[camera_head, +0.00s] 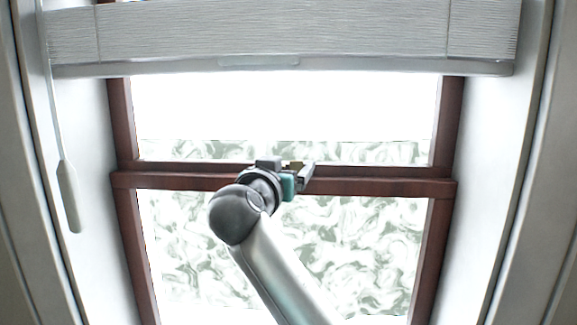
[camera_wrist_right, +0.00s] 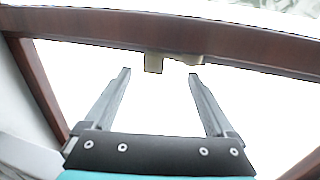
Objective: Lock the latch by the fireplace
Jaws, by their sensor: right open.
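The latch (camera_wrist_right: 174,60) is a small tan-brass piece on the dark red-brown window rail, with a squarish block at its left and a longer part to the right. In the head view only a bit of the latch (camera_head: 295,166) shows behind my right gripper (camera_head: 288,170). In the right wrist view my right gripper (camera_wrist_right: 160,76) is open and empty, its two fingertips just short of the latch, one towards each side of it. No contact with the latch shows. My left gripper is in neither view.
The window's middle rail (camera_head: 380,187) runs across between the upper and lower panes. A grey blind (camera_head: 280,35) hangs across the top, and its cord handle (camera_head: 68,196) hangs at the left. White side walls flank the window recess. No fireplace shows.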

